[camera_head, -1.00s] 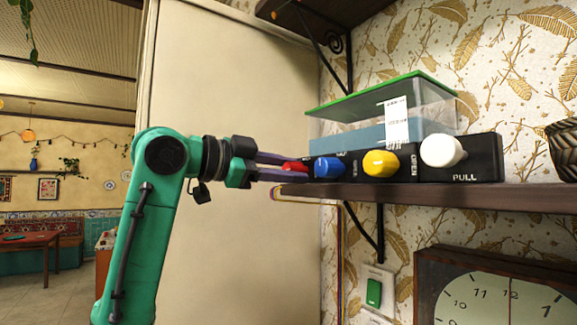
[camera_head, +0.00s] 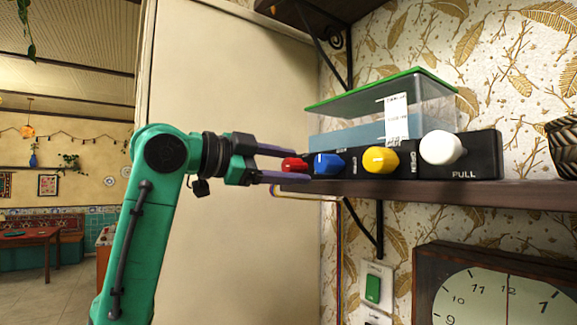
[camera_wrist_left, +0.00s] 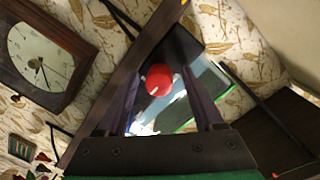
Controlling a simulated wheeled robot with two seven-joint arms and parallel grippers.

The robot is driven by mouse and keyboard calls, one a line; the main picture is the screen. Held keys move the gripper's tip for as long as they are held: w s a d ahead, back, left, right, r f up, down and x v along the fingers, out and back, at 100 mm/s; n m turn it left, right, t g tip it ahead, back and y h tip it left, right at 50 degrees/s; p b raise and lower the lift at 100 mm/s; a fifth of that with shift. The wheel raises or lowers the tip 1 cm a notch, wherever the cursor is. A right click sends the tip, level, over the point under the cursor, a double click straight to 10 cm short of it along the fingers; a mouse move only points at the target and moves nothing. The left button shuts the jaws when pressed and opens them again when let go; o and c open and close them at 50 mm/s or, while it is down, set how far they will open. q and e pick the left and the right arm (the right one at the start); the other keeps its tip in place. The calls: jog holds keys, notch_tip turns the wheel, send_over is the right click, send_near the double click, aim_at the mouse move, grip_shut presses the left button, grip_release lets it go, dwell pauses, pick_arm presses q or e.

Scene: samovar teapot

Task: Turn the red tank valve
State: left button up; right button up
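The red tank valve (camera_head: 293,164) is a small red knob at the left end of the black panel (camera_head: 484,154) on the shelf. My left gripper (camera_head: 303,166) is open, with one finger above the red valve and one below it. Gaps show between the fingers and the knob. In the left wrist view the red valve (camera_wrist_left: 158,79) sits between the two spread fingers, near their far ends. My right gripper is in neither view.
Blue (camera_head: 328,165), yellow (camera_head: 380,160) and white (camera_head: 442,148) knobs follow to the right on the panel. A clear tank with a green rim (camera_head: 420,74) stands behind. The dark shelf (camera_head: 420,193) runs just below, with a clock (camera_head: 500,295) under it.

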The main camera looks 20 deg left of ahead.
pick_arm(q)
jog(key=shift+s+a, duration=0.2)
jog(key=b+v, duration=0.5)
jog(key=v, duration=0.9)
